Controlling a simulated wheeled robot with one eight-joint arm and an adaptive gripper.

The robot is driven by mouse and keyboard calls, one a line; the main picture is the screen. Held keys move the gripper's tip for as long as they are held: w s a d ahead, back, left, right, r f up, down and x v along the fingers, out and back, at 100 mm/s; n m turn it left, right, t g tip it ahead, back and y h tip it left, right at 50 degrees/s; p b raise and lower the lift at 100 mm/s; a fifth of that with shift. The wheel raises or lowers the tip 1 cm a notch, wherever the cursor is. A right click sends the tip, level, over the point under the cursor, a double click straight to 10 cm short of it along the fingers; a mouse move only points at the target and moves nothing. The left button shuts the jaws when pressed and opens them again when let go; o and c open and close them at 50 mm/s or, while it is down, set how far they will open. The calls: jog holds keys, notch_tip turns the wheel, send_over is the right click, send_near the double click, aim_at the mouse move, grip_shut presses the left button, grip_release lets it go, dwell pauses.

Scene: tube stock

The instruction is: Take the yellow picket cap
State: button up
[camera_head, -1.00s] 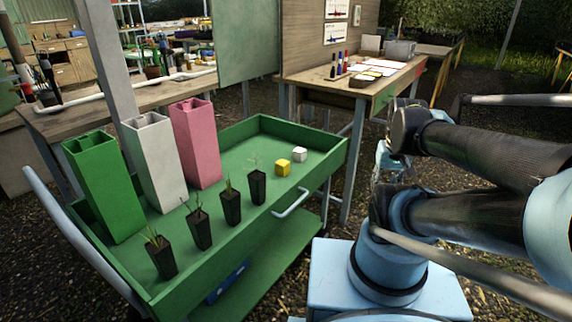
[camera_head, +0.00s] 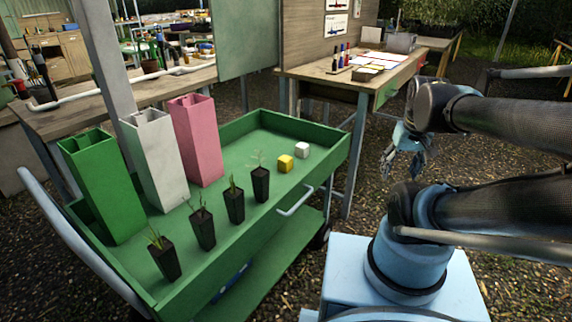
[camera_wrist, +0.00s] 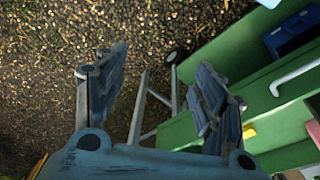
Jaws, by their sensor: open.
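The yellow picket cap (camera_head: 285,164) is a small cube on the green cart's top tray (camera_head: 225,160), near its right side. A similar white cap (camera_head: 302,150) sits just behind and to its right. My gripper (camera_head: 404,168) is open and empty, hanging to the right of the cart, apart from the cap. In the wrist view, my open gripper (camera_wrist: 160,62) has gravel between its fingers. A yellow patch (camera_wrist: 249,131) beside the right finger looks like the cap, partly hidden.
Several black pots with seedlings (camera_head: 235,205) line the tray's front. Green (camera_head: 105,190), white (camera_head: 157,170) and pink (camera_head: 196,145) hollow posts stand behind them. The cart's grey handle (camera_head: 296,202) juts out on the right. A wooden bench (camera_head: 340,80) stands behind.

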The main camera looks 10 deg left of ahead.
jog(key=w+a+r+n, duration=0.3)
jog(key=w+a+r, duration=0.1)
jog(key=w+a, duration=0.25)
jog(key=n+g+y, duration=0.1)
jog(key=n+g, duration=0.1)
jog(key=n, duration=0.7)
send_over(286, 158)
jog(key=s+d, duration=0.1)
notch_tip(286, 158, down, 3)
jog(key=f, duration=0.5)
jog(key=a+f, duration=0.1)
jog(key=f, duration=0.5)
jog(key=w+f, duration=0.1)
jog(key=f, duration=0.4)
jog(key=shift+a+f, duration=0.15)
jog(key=shift+a, duration=0.05)
jog(key=c, duration=0.9)
